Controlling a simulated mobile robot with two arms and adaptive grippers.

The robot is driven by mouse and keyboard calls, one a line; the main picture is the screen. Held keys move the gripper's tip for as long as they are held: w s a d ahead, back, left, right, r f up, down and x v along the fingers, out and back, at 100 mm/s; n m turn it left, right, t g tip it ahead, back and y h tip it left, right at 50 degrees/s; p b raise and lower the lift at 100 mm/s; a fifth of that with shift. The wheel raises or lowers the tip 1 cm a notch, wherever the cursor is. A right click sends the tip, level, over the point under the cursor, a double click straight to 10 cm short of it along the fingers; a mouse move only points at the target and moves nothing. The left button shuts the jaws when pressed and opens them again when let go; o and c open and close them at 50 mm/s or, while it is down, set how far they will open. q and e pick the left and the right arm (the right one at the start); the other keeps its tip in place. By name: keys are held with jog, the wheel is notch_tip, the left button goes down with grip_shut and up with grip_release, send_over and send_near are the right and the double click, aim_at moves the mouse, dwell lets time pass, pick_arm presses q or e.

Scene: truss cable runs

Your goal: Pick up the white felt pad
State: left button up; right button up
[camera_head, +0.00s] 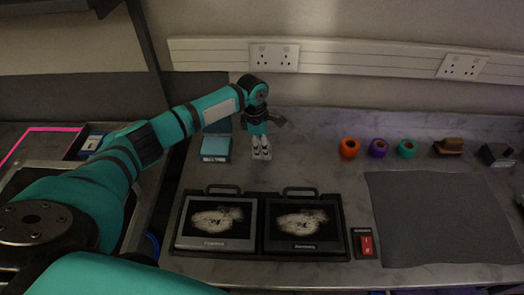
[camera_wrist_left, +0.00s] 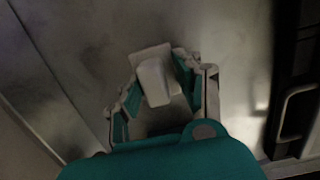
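The white felt pad (camera_wrist_left: 155,82) shows in the left wrist view as a pale block on a flat pale base, between the fingers of my left gripper (camera_wrist_left: 160,88). The fingers are spread on either side of it, and a small gap shows on its right. Whether the left finger touches it is hard to tell. In the head view my left gripper (camera_head: 261,152) points down at the grey worktop, and its fingertips cover the pad there. My right gripper is not in view.
A box with a light blue top (camera_head: 215,146) stands just left of the gripper. Two handled screens (camera_head: 258,240) lie in front, beside a red switch (camera_head: 366,245). Orange (camera_head: 349,147), purple and green rolls, a brown-topped brush (camera_head: 449,146) and a grey mat (camera_head: 440,215) are at right.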

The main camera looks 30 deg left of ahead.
pick_arm(q)
grip_shut()
jog(key=shift+r, duration=0.1)
notch_tip(320, 180, up, 9)
jog(key=shift+r+b, duration=0.1)
jog(key=shift+b, duration=0.8)
jog(key=shift+r, duration=0.35)
